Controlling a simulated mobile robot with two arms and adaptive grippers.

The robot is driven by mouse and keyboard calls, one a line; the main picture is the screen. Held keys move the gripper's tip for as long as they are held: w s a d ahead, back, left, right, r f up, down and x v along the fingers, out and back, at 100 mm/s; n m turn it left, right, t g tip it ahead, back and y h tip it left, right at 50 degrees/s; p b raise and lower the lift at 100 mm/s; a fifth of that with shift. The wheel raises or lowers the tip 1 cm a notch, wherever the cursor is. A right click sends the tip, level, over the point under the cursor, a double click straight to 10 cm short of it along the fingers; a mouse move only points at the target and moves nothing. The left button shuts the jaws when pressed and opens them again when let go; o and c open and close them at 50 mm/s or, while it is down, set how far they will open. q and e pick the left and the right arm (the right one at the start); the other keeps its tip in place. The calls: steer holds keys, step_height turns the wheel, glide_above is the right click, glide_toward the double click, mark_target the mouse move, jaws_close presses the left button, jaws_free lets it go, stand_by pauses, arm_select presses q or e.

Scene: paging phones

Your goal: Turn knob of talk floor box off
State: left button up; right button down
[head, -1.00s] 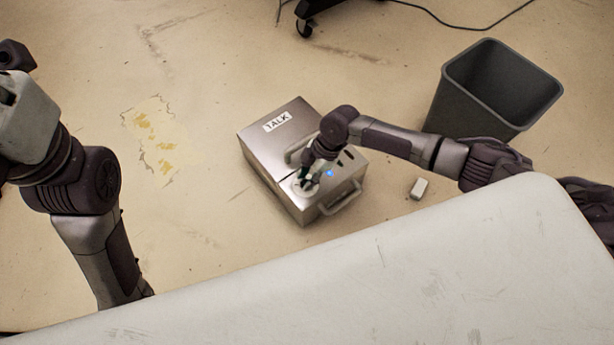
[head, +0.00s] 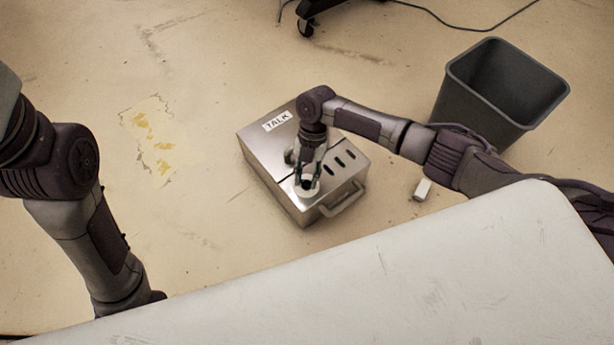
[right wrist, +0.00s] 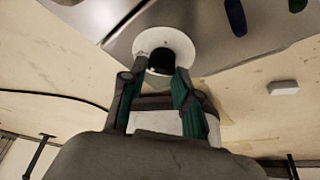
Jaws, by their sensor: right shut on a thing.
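The metal talk floor box (head: 262,150) sits on the floor in the middle of the head view, with a white TALK label (head: 277,121) on its top. A black knob (right wrist: 161,61) stands on a round white plate (right wrist: 178,42) on the box top. My right gripper (head: 308,185) reaches down onto it from above. In the right wrist view, the fingers (right wrist: 161,72) are on both sides of the knob, shut on it. The knob's pointing direction is hard to make out. My left arm shows at the left; its gripper is out of sight.
Several dark slots (head: 339,162) mark the box top, with a metal handle (head: 344,203) on its front side. A small white block (head: 422,189) and a grey bin (head: 500,90) stand to the right. A pale table (head: 400,270) fills the foreground.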

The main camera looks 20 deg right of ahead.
steer(key=shift+n+h, duration=0.3)
steer(key=shift+n, duration=0.5)
steer(key=c, duration=0.8)
jaws_free()
steer(key=shift+c, duration=0.2)
steer(key=v, duration=1.2)
steer(key=shift+w, duration=0.2)
steer(key=shift+a+f, duration=0.15)
steer(key=shift+a, duration=0.05)
